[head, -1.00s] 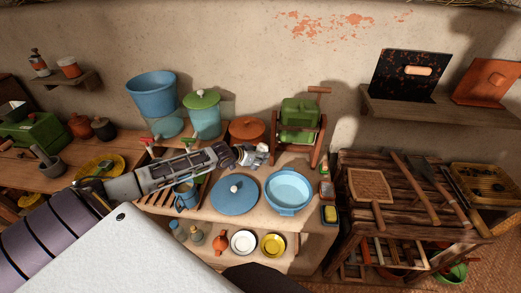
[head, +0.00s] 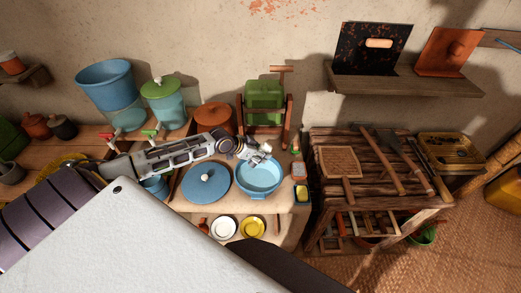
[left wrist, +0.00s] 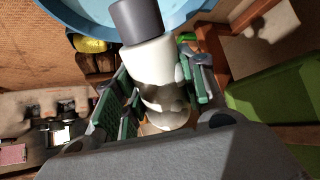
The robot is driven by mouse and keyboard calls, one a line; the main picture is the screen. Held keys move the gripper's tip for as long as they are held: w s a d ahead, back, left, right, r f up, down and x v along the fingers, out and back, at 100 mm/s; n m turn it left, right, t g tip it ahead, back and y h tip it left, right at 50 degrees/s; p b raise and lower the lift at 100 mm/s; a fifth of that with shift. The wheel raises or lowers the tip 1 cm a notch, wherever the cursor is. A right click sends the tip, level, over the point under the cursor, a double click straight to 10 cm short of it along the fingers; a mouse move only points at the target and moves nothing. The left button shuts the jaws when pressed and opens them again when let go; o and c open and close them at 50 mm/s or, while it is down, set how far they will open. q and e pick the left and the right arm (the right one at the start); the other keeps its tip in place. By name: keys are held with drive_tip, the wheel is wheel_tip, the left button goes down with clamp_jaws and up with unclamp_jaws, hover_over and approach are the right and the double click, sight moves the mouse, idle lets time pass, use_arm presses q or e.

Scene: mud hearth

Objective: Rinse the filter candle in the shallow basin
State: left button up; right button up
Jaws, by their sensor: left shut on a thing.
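The filter candle (left wrist: 152,62) is a white cylinder with a grey end cap, seen in the left wrist view. My left gripper (left wrist: 158,98) is shut on it, with green-padded fingers on both sides. In the head view the left gripper (head: 258,156) is over the far rim of the shallow basin (head: 260,181), a light blue round bowl on the counter. The basin also shows at the top of the left wrist view (left wrist: 82,14), behind the candle's grey end. I cannot tell whether the candle touches the basin. My right gripper is not in view.
A blue lid (head: 200,190) lies left of the basin. A green press in a wooden frame (head: 264,102) stands behind it, with a brown pot (head: 213,116) beside. A yellow block (head: 302,191) is at its right. A slatted wooden table (head: 375,180) stands further right.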

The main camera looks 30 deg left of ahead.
use_arm(q)
drive_tip(key=shift+s+m+g, duration=0.3)
drive_tip(key=shift+m, duration=0.1)
drive_tip(key=shift+s+f+m+g, duration=0.1)
drive_tip(key=shift+f+m+g, duration=0.1)
drive_tip(key=shift+m+g, duration=0.45)
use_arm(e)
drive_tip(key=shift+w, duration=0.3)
use_arm(q)
drive_tip(key=shift+f, duration=0.15)
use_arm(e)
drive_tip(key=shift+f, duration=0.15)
